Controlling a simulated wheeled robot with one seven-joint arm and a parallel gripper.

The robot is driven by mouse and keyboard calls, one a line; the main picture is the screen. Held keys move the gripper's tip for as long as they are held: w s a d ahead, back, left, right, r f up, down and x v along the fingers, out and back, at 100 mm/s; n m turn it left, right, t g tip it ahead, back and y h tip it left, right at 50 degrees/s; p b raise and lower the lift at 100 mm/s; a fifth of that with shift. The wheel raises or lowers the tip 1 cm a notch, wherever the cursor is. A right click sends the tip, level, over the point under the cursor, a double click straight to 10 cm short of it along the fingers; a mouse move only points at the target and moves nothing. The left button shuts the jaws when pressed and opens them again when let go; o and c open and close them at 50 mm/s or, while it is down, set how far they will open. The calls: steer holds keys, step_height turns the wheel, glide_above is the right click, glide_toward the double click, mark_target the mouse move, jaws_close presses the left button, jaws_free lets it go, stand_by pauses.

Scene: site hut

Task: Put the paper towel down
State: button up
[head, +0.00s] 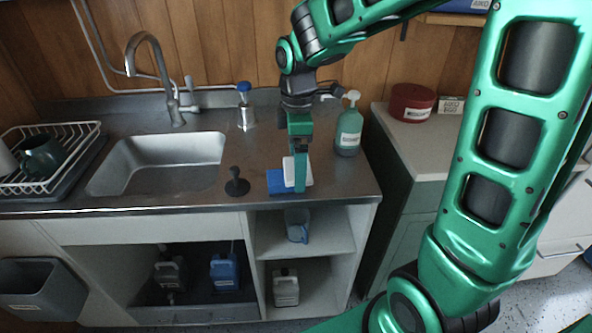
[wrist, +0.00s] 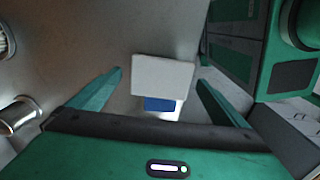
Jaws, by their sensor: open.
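A white folded block, which looks like the paper towel (head: 288,171), is at the front right of the steel counter, by a flat blue thing (head: 277,187). My gripper (head: 299,188) points down over it, partly hiding it in the head view. In the wrist view the white block (wrist: 163,76) lies between the two fingertips of my open gripper (wrist: 160,77), with a gap showing at the left finger and a narrow one at the right. The blue thing (wrist: 159,104) shows just below it. I cannot tell whether the white block rests on the blue thing.
A green pump bottle (head: 349,131) stands right of my gripper. A black plunger-like tool (head: 236,187) stands to the left, beside the sink (head: 160,165). The counter's front edge (head: 215,208) is close. A red tin (head: 411,103) sits on the right-hand cabinet.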

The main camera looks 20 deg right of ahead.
steer(key=shift+f, duration=0.1)
steer(key=shift+c, duration=0.4)
steer(key=c, duration=1.1)
